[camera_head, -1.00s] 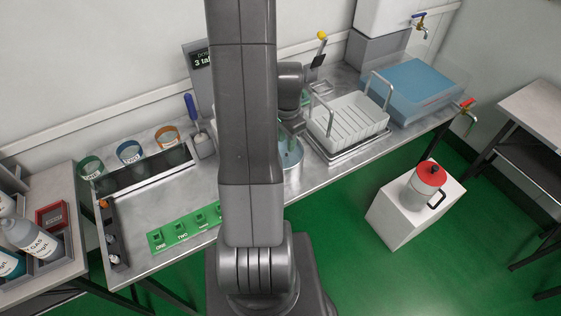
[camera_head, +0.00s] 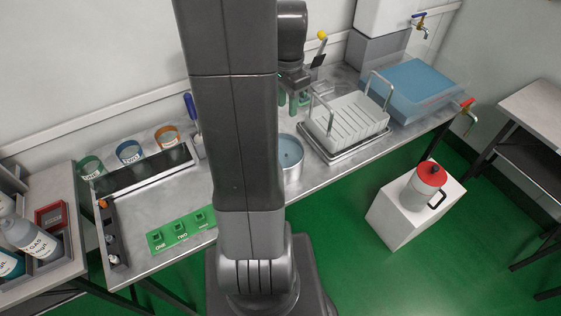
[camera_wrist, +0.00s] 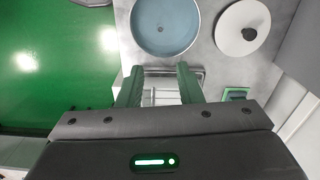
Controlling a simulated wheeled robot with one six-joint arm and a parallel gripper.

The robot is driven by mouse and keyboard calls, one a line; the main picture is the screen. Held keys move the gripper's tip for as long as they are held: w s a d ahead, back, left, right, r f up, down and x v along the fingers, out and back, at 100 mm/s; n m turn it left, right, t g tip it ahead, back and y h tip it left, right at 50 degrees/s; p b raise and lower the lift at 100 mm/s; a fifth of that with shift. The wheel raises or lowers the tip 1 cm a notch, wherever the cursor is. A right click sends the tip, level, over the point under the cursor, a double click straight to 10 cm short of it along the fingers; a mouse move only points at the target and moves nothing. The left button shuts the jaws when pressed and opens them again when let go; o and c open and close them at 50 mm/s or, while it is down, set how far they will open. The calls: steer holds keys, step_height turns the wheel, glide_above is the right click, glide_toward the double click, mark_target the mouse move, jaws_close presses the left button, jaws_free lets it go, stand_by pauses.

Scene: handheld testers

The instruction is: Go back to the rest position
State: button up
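My gripper (camera_head: 293,103) is raised above the bench, behind the pot and left of the white rack in the head view. In the wrist view my gripper (camera_wrist: 160,82) shows two green fingers spread apart with nothing held between them. A round metal pot (camera_head: 290,160) with blue content stands on the bench. The pot also shows in the wrist view (camera_wrist: 165,28), beyond the fingertips and apart from them. My arm hides part of the bench in the head view.
A white slatted rack (camera_head: 347,127) and a clear blue basin (camera_head: 415,88) stand to the right. A white disc with a dark knob (camera_wrist: 243,28) lies beside the pot. A red-lidded jug (camera_head: 428,185) stands on a white block.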

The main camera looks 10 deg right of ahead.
stand_by(0.5)
step_height(320, 180, down, 14)
steer(key=shift+r, duration=0.1)
steer(key=shift+w+r+p, duration=0.1)
steer(key=shift+r+p, duration=0.65)
steer(key=shift+r, duration=0.05)
steer(key=shift+r+p, duration=0.4)
steer(key=shift+r, duration=0.25)
steer(key=shift+f, duration=0.1)
